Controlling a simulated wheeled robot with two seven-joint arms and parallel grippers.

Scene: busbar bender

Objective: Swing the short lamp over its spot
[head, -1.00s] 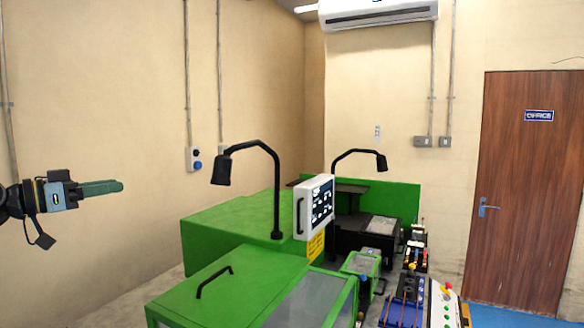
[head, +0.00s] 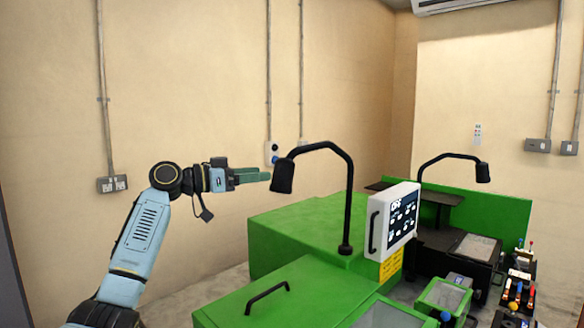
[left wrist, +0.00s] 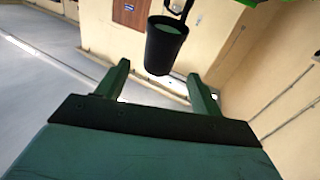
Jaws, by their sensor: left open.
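Two black gooseneck lamps stand on the green machine. The nearer lamp's cup-shaped head (head: 283,177) hangs from a curved arm at the machine's near part. The farther lamp (head: 482,172) is at the back right; I cannot tell for sure which is the short one. My left gripper (head: 266,175) is level with the nearer lamp's head, just left of it. In the left wrist view the open fingers (left wrist: 160,82) have a dark lamp head (left wrist: 164,47) between them, near or just past the tips; contact cannot be told. My right gripper is out of view.
The green machine (head: 312,225) fills the centre and right, with a white control screen (head: 400,220) right of the nearer lamp's post. A black handle (head: 267,297) is on its front cover.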

